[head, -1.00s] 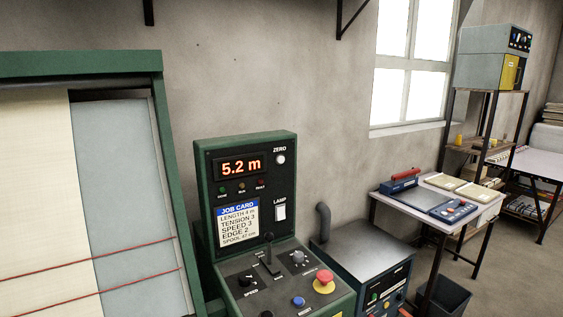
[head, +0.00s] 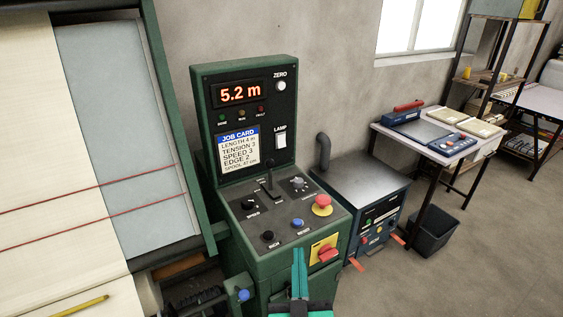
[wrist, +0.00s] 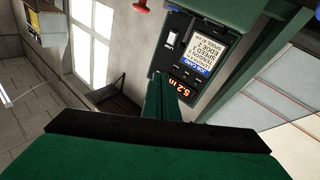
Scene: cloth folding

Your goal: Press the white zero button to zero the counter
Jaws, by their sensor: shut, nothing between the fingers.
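The white round zero button (head: 280,86) is at the upper right of the green control panel, under the word ZERO in the head view. The counter display (head: 240,93) left of it reads 5.2 m in red. My gripper (head: 299,252) is shut and empty, its teal fingers pointing up in front of the console's lower front, well below the button in the picture. In the wrist view the shut fingers (wrist: 155,78) appear beside the display (wrist: 183,90), which is seen turned. I cannot make out the zero button in the wrist view.
The console carries a white lamp switch (head: 280,139), a black lever (head: 269,180), several knobs, a blue reset button (head: 298,223) and a red emergency button (head: 322,201). A job card (head: 239,150) is on the panel. A blue-grey machine (head: 361,190) stands to the right.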

